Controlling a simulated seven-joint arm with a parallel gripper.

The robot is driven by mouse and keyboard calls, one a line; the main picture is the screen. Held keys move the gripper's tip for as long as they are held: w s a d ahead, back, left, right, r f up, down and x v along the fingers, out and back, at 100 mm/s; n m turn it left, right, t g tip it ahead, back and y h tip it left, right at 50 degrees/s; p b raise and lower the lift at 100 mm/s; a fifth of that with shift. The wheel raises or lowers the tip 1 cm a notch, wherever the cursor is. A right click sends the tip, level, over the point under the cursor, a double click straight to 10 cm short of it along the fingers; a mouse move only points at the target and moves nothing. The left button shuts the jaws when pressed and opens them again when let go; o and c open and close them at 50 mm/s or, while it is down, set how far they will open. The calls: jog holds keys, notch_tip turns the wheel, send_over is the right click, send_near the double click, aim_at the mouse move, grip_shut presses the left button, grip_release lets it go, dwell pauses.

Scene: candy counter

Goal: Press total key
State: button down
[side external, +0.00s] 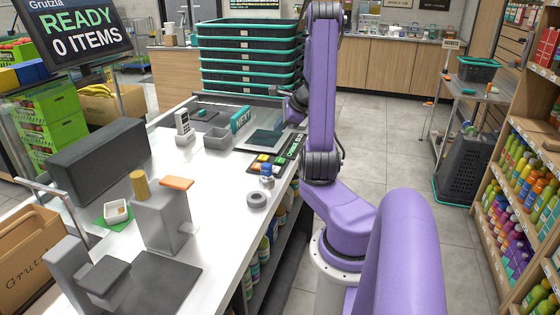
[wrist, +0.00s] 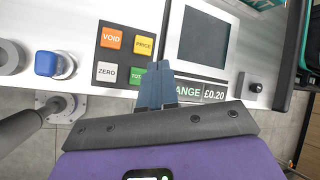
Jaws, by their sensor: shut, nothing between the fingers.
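The green total key (wrist: 136,77) is in the wrist view, on a dark keypad (wrist: 125,27) with an orange VOID key (wrist: 111,38), a yellow PRICE key (wrist: 144,46) and a pale ZERO key (wrist: 106,72). Its label is partly covered by my fingers. My gripper (wrist: 159,66) is shut and empty, its blue-grey fingertips just right of the total key in the picture. I cannot tell whether they touch the panel. In the side external view the small coloured keys (side external: 262,158) show at the counter's right edge; my fingertips cannot be made out there.
A display reading £0.20 (wrist: 214,93) and a dark screen (wrist: 207,38) lie right of the keypad. A blue-topped knob (wrist: 46,63) stands to its left. Stacked green-rimmed baskets (side external: 248,55) stand behind the counter (side external: 215,185). A grey ring (side external: 257,200) lies near its edge.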

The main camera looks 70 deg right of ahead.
aim_at(281, 160)
jog(key=shift+d, duration=0.1)
dwell(0.3)
jog(key=shift+f, duration=4.4)
jog(key=shift+f, duration=0.15)
jog(key=shift+f, duration=0.3)
jog(key=shift+f, duration=0.35)
jog(key=shift+r, duration=0.8)
jog(key=shift+r, duration=0.1)
